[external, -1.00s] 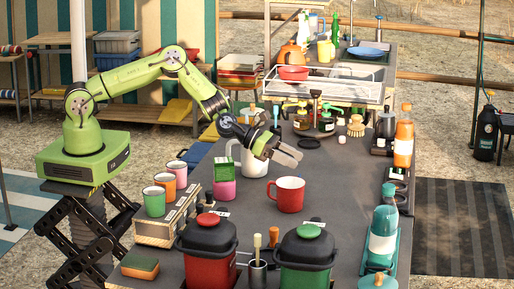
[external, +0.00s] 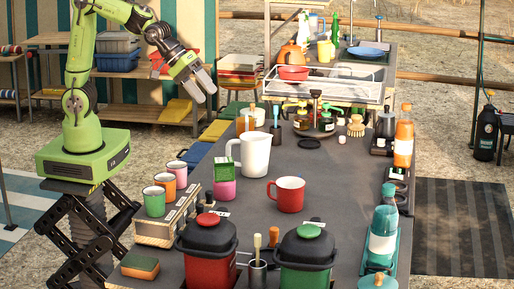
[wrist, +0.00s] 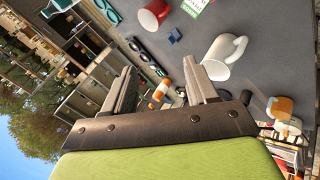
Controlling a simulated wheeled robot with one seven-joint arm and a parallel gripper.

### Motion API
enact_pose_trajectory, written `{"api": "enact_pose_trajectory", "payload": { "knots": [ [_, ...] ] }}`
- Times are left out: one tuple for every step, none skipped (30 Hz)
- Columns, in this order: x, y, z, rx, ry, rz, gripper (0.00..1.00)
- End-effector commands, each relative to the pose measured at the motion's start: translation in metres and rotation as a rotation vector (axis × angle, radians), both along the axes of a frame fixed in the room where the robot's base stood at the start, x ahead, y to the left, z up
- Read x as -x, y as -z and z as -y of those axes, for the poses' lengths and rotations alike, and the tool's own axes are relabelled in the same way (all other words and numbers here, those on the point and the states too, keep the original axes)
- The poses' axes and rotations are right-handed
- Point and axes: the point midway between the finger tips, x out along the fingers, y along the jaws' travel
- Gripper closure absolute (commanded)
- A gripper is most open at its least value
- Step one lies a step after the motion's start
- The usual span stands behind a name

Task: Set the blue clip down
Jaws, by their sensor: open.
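A small blue object, which looks like the blue clip (wrist: 175,35), lies on the grey tabletop in the wrist view, between the red mug (wrist: 153,15) and the white jug (wrist: 222,55). It touches neither of them. I cannot make it out in the external view. My gripper (external: 207,82) is raised high over the table's far left side, beyond the white jug (external: 254,154). Its two fingers are apart with nothing between them, as the wrist view (wrist: 162,88) also shows.
The red mug (external: 289,194) stands mid-table. A green-and-pink carton (external: 224,180) and several cups stand at the left. Red (external: 207,258) and green (external: 305,260) lidded bins fill the front. Bottles line the right edge. The table right of the red mug is clear.

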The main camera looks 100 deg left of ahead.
Motion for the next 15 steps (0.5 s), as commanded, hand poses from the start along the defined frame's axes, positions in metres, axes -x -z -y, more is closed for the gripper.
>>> {"api": "enact_pose_trajectory", "payload": {
  "knots": [
    [0.037, -0.015, -0.002, -0.125, 0.102, -0.014, 0.42],
    [0.06, -0.02, -0.004, -0.201, 0.172, -0.033, 0.42],
    [0.091, -0.025, -0.008, -0.292, 0.266, -0.059, 0.42],
    [0.114, -0.027, -0.01, -0.355, 0.338, -0.077, 0.42],
    [0.137, -0.028, -0.012, -0.411, 0.41, -0.095, 0.42],
    [0.165, -0.027, -0.015, -0.474, 0.503, -0.118, 0.42],
    [0.184, -0.025, -0.017, -0.511, 0.568, -0.131, 0.42],
    [0.201, -0.022, -0.018, -0.545, 0.631, -0.143, 0.42],
    [0.22, -0.019, -0.02, -0.58, 0.703, -0.154, 0.42],
    [0.232, -0.016, -0.021, -0.598, 0.749, -0.159, 0.42],
    [0.241, -0.013, -0.021, -0.613, 0.788, -0.164, 0.42],
    [0.25, -0.01, -0.022, -0.628, 0.827, -0.169, 0.41],
    [0.255, -0.009, -0.022, -0.635, 0.848, -0.171, 0.4],
    [0.258, -0.008, -0.022, -0.639, 0.861, -0.173, 0.4],
    [0.259, -0.007, -0.022, -0.643, 0.871, -0.175, 0.4]
  ]
}}
